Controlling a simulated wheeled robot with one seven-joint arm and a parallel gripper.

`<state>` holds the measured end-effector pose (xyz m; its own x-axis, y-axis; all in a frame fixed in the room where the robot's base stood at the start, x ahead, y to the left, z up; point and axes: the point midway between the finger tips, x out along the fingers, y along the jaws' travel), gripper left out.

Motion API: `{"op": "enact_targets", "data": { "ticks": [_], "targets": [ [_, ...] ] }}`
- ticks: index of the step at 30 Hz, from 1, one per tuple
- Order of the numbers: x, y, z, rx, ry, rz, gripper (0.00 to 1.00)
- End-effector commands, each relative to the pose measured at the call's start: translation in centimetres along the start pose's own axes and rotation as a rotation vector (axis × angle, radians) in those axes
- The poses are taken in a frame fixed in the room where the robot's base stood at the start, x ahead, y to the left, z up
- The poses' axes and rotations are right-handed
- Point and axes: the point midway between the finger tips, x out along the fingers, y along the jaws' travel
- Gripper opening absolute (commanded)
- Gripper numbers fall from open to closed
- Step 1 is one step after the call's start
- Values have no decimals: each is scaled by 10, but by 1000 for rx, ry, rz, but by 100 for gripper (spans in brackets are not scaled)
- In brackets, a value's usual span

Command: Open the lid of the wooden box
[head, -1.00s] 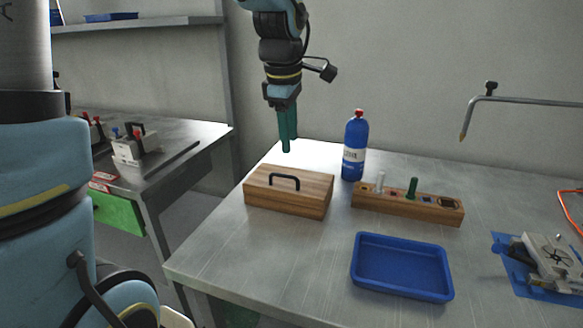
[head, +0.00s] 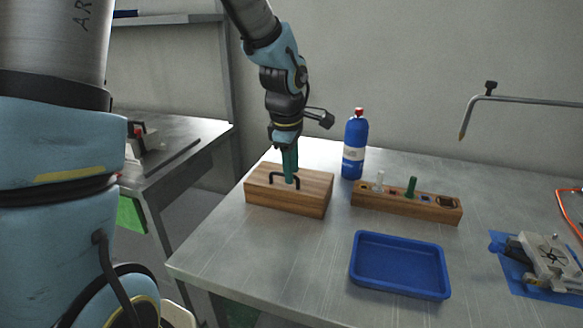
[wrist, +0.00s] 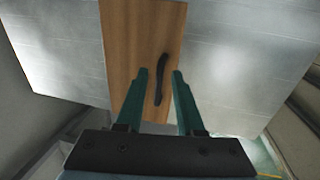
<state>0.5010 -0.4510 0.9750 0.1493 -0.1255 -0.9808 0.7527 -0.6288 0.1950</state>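The wooden box (head: 270,202) stands on the metal table with its lid closed. A black bar handle (head: 271,181) is on top of the lid. The box and handle also show in the wrist view, with the box (wrist: 120,50) below my gripper and the handle (wrist: 160,85) lying between the lines of the two fingers. My gripper (head: 289,181) has green fingers and is just above the lid, at the handle. In the wrist view my gripper (wrist: 160,75) is open, with a gap on both sides of the handle. Contact with the handle cannot be told.
A blue bottle (head: 354,148) with a red cap stands behind the box. A wooden holder (head: 407,205) with small items is to the right. A blue tray (head: 400,265) lies in front. A metal fixture (head: 548,262) on a blue mat is at far right.

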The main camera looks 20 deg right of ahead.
Motion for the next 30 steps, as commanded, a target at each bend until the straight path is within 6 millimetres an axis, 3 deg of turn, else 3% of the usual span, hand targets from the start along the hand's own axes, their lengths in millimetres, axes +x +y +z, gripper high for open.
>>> {"op": "enact_targets", "data": {
  "ticks": [1,9,30],
  "targets": [
    [0,0,0,0,0,0,30],
    [0,0,0,0,0,0,0],
    [0,0,0,0,0,0,0]
  ]
}}
